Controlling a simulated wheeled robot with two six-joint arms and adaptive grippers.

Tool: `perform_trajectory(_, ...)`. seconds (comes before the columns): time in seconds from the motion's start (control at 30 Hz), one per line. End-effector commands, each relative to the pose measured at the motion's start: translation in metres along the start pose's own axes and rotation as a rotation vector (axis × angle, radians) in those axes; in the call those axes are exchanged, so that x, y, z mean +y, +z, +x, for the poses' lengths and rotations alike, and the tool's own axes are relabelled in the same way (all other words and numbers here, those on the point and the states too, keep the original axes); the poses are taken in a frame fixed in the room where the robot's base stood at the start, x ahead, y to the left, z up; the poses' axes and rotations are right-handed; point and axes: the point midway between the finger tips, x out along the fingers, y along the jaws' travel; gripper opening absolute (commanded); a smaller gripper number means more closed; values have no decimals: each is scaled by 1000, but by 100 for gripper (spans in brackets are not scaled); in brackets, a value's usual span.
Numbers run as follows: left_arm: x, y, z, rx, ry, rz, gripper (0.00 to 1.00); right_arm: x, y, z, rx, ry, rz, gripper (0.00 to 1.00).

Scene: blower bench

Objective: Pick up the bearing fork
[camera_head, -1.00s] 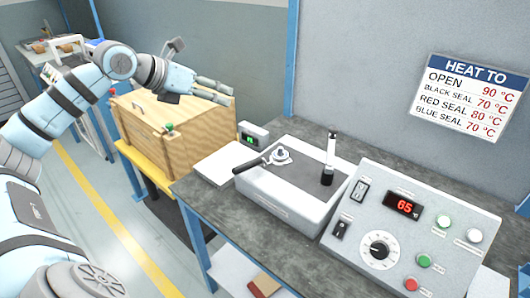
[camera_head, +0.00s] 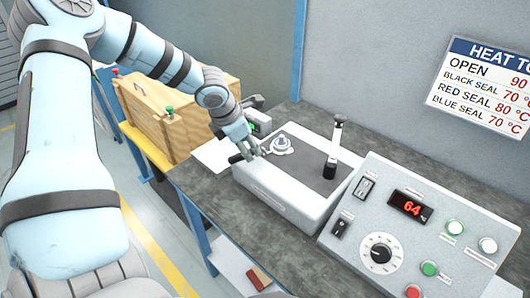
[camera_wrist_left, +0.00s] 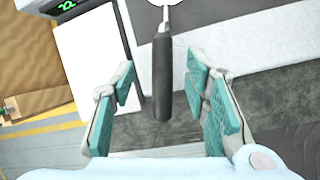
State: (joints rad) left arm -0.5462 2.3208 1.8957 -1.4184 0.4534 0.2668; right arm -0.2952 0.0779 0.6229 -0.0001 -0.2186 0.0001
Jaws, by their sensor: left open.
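The bearing fork has a black handle (camera_wrist_left: 163,85) and a pale ring-shaped head (camera_head: 282,146) that lies on the dark top of the heater, with a small round metal part at its centre. The handle sticks out past the heater's left edge. My left gripper (camera_head: 243,152) is open at the handle in the head view. In the left wrist view its two teal-padded fingers (camera_wrist_left: 160,100) stand on either side of the black handle, with gaps on both sides. My right gripper is not in view.
The white heater (camera_head: 285,198) carries an upright post with a black base (camera_head: 330,170). A control panel (camera_head: 400,230) reading 64 stands to its right. A wooden crate (camera_head: 165,115) is at the left.

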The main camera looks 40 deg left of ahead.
Motion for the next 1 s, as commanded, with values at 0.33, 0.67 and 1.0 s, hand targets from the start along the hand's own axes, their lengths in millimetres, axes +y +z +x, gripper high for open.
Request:
perform_trajectory(0.33, -3, 0, 32, -1, 0, 0, 42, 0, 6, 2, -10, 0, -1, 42)
perform_trajectory(0.67, -3, 0, 32, -1, 0, 1, 0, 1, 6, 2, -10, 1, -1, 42)
perform_trajectory(1.0, -2, 1, 31, -2, 1, 1, 0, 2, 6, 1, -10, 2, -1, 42)
